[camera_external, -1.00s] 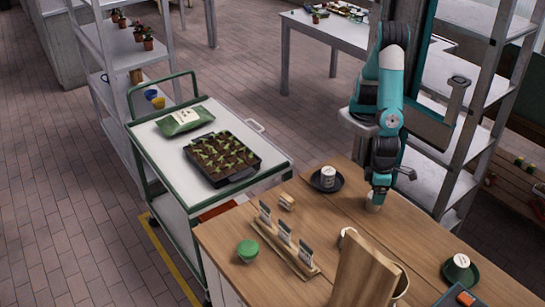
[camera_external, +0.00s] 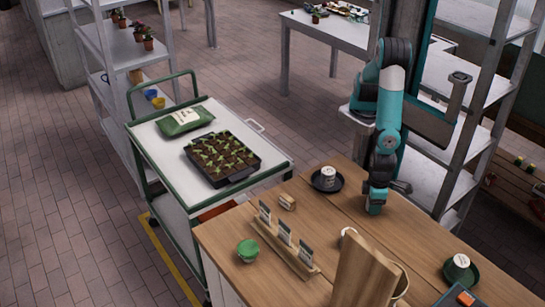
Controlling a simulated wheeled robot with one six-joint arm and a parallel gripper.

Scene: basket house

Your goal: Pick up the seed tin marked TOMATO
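My gripper (camera_external: 375,209) points down at the wooden bench (camera_external: 335,218), low over its back right part. Its fingers are small and dark here, so I cannot tell whether they are open or shut. A pale round thing that showed under it a second ago is now hidden by it. One white tin (camera_external: 328,173) stands on a dark dish (camera_external: 328,187) to the left of my gripper. Another white tin (camera_external: 461,262) stands on a green dish (camera_external: 467,277) at the right. Their lettering is too small to read, so I cannot tell which is TOMATO.
A wooden rack with several cards (camera_external: 285,247) and a green-topped pot (camera_external: 247,250) stand at the front left. An upright wooden board (camera_external: 362,275) hides part of a pale container (camera_external: 402,285). A small beige block (camera_external: 287,201) lies behind the rack. A cart (camera_external: 163,150) stands left.

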